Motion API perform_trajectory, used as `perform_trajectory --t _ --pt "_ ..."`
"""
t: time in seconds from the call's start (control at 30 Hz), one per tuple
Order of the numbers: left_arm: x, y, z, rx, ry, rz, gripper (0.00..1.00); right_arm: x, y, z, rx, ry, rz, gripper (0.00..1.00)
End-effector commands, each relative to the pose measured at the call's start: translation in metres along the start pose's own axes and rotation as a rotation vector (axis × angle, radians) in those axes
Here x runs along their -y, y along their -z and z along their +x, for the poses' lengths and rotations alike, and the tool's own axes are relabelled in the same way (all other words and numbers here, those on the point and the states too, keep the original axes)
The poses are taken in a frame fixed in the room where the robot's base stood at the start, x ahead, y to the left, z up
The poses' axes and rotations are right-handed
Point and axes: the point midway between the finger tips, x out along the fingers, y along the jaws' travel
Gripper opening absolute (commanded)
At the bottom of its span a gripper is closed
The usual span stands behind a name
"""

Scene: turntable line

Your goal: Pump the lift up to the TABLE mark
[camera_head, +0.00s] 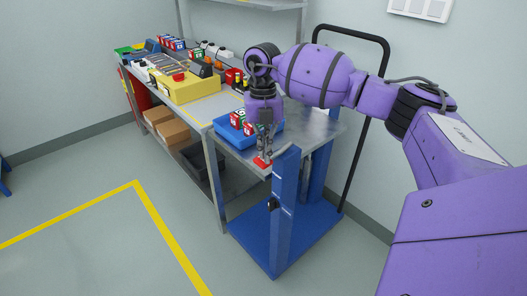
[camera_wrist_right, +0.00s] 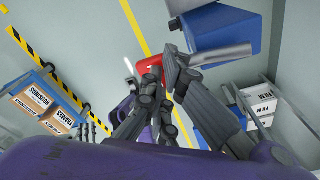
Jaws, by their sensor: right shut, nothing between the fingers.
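The lift (camera_head: 285,215) is a blue frame with a blue base, posts and a steel platform (camera_head: 322,128). Pale marks show on its front post; their lettering is too small to read, and I cannot tell which mark the platform is level with. A red piece (camera_head: 262,162) is at the platform's front edge, and it also shows in the wrist view (camera_wrist_right: 149,66). My right gripper (camera_head: 264,155) points down just above it, shut and empty; I cannot tell whether they touch. In the wrist view its fingers (camera_wrist_right: 164,82) are beside the red piece.
A blue tray (camera_head: 229,136) with small red, white and green boxes stands on the platform. A workbench (camera_head: 205,106) with a yellow box (camera_head: 187,88) adjoins the lift. A tall black push handle (camera_head: 367,120) rises behind. The floor in front, with yellow lines, is clear.

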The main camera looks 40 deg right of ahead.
Motion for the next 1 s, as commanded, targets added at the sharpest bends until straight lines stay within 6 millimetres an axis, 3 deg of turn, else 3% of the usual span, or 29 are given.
perform_trajectory --t 0.43,0.7,1.0 --pt "0.000 0.000 0.000 -0.002 0.000 0.000 0.40 0.000 -0.001 0.006 -0.002 0.002 0.001 0.00" --pt "0.000 0.000 0.001 -0.002 0.000 0.000 0.40 0.000 -0.028 -0.007 -0.001 0.001 0.003 0.00" --pt "0.000 -0.002 0.001 0.000 0.000 -0.001 0.40 0.001 -0.029 -0.008 -0.001 0.003 0.002 0.00"
